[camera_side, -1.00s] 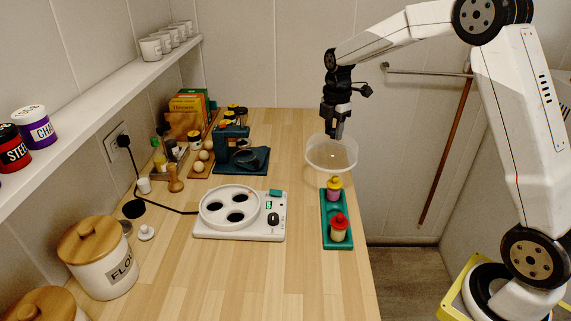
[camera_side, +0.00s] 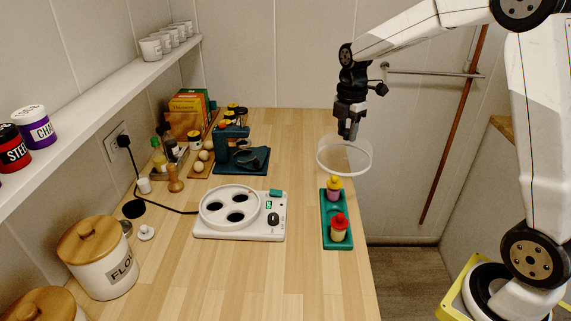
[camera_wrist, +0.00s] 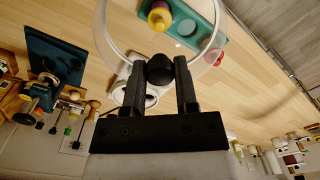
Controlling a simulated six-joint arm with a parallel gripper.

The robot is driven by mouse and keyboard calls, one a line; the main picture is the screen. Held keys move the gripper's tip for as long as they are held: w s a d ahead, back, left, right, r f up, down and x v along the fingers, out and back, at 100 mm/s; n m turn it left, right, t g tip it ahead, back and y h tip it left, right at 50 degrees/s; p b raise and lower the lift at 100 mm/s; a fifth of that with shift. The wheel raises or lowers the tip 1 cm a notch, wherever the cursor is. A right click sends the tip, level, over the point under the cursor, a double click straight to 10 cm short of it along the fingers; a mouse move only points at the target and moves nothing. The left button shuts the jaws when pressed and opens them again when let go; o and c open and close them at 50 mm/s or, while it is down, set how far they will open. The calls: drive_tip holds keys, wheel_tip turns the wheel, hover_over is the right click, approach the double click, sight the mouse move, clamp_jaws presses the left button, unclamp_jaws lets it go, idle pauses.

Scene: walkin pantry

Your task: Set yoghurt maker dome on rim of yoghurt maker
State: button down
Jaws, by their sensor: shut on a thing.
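The clear yoghurt maker dome (camera_side: 325,160) hangs in the air over the right edge of the counter, above and behind the teal tray. My gripper (camera_side: 348,134) is above it, shut on its black knob (camera_wrist: 160,69), which sits between the two fingers in the wrist view. The dome's clear wall (camera_wrist: 103,42) curves around the fingers there. The white yoghurt maker (camera_side: 262,229) stands on the counter to the left, apart from the dome. Its round rim (camera_side: 203,216) surrounds several dark openings. In the wrist view it is partly hidden behind the knob and fingers.
A teal tray (camera_side: 328,241) holds a yellow-topped jar (camera_side: 334,189) and a red-topped jar (camera_side: 339,229) near the right edge. A dark blue device (camera_side: 232,155) stands behind the yoghurt maker. A flour canister (camera_side: 103,272) is front left. The front middle counter is clear.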

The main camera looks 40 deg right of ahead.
drive_tip(key=w+a+n, duration=0.2)
drive_tip(key=w+a, duration=0.2)
drive_tip(key=a, duration=0.4)
drive_tip(key=w+a+n, duration=0.2)
drive_tip(key=w+a, duration=0.3)
drive_tip(key=a, duration=0.4)
drive_tip(key=w+a+f+n, duration=0.1)
drive_tip(key=w+a+n, duration=0.1)
drive_tip(key=w+a, duration=0.3)
drive_tip(key=a, duration=0.4)
drive_tip(key=shift+a+f, duration=0.1)
drive_tip(key=shift+f, duration=0.15)
wheel_tip(320, 180, down, 6)
drive_tip(key=shift+f, duration=0.55)
idle(2.6)
drive_tip(key=shift+c, duration=1.5)
unclamp_jaws()
drive_tip(key=shift+o, duration=0.2)
